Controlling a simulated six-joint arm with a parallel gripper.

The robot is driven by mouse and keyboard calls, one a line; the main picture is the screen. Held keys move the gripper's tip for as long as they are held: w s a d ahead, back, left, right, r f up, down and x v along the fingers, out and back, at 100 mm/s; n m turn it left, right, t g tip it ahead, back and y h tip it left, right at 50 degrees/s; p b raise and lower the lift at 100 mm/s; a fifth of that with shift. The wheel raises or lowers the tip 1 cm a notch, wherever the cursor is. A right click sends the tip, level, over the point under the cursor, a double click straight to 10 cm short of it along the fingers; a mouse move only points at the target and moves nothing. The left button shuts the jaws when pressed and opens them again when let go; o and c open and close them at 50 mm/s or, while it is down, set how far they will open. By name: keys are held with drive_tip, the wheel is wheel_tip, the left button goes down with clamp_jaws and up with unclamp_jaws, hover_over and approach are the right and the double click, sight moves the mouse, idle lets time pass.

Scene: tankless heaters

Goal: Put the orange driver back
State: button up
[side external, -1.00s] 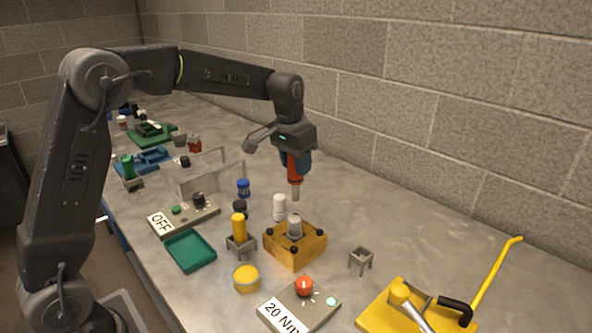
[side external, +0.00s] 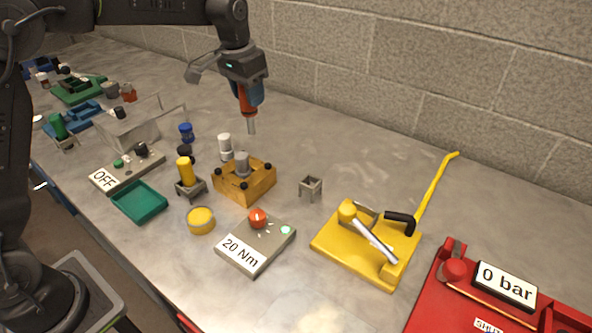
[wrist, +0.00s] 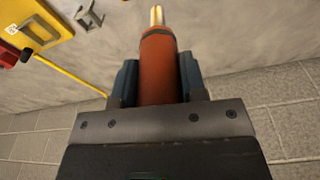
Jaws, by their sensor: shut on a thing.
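My gripper (side external: 248,95) is shut on the orange driver (side external: 247,104), which hangs upright with its grey tip down. The tip is in the air above and slightly behind the wooden block (side external: 262,184) with black knobs and a grey cylinder on top. In the wrist view the orange driver (wrist: 158,68) lies between the two blue-grey fingers of my gripper (wrist: 158,82). A small grey square stand (side external: 311,186) is empty, to the right of the block. A similar stand (side external: 191,190) at the block's left holds a yellow driver (side external: 185,170).
A grey box marked 20 Nm (side external: 258,247) with a red button is in front of the block. A yellow lever fixture (side external: 345,250) and a red 0 bar unit (side external: 430,300) are at the right. A green tray (side external: 140,203) is at the left. Bare bench lies behind the empty stand.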

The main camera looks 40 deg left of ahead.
drive_tip(key=w+d+f+m+h, duration=0.1)
drive_tip(key=d+f+m, duration=0.15)
drive_tip(key=d, duration=0.45)
drive_tip(key=w+d+f+m, duration=0.1)
drive_tip(key=d+m, duration=0.3)
drive_tip(key=d, duration=0.3)
wheel_tip(320, 180, down, 8)
drive_tip(key=d, duration=0.1)
drive_tip(key=shift+s+d+f+m+g, duration=0.25)
drive_tip(key=shift+s+d+m+g, duration=0.05)
drive_tip(key=shift+d+m, duration=0.15)
drive_tip(key=o, duration=0.9)
drive_tip(key=shift+a+f, duration=0.1)
drive_tip(key=shift+f, duration=0.1)
